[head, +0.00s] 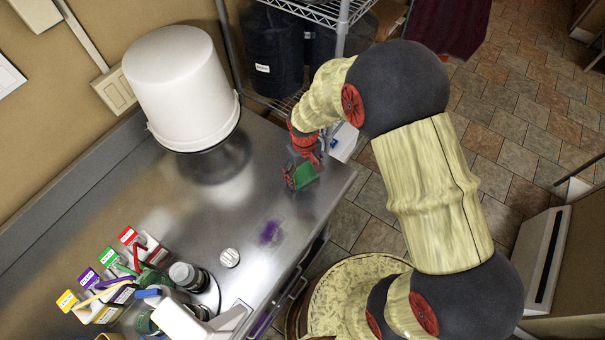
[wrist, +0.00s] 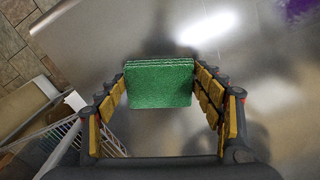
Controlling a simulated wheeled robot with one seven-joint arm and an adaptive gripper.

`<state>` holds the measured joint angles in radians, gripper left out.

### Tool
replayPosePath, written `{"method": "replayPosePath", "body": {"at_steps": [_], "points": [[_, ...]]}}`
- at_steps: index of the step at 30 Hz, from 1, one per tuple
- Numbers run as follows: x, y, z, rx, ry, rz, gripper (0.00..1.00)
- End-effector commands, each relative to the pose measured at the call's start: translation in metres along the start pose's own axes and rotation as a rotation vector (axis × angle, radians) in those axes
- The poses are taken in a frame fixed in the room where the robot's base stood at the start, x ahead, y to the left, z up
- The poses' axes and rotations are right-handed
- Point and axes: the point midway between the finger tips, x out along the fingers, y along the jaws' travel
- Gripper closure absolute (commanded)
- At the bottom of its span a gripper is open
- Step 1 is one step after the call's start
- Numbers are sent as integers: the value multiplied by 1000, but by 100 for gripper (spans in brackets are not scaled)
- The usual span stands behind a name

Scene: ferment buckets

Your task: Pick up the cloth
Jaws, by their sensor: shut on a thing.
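The cloth is a green, folded, textured piece. In the wrist view the cloth (wrist: 160,84) sits between the two yellow-padded fingers of my gripper (wrist: 166,88), with both fingers against its sides. In the head view the cloth (head: 304,175) shows as a small green patch at my gripper (head: 302,173), over the right end of the steel counter (head: 200,215). My gripper is shut on the cloth. I cannot tell for sure whether the cloth is clear of the counter.
A white bucket (head: 182,85) stands upside down at the back of the counter. Colored labelled containers (head: 110,270) crowd the front left. A purple smear (head: 269,233) and a small round white lid (head: 229,258) lie on the counter. A wire rack (head: 315,12) with dark bins stands behind.

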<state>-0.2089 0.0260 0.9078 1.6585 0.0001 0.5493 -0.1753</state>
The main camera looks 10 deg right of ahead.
Motion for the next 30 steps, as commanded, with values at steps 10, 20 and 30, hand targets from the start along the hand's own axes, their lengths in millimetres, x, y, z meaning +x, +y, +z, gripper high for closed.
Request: {"method": "replayPosePath", "body": {"at_steps": [10, 20, 30], "points": [[-20, 0, -1, 0, 3, 1, 55], [-78, -5, 36, 0, 5, 1, 55], [-114, -15, 100, 0, 3, 1, 55]]}}
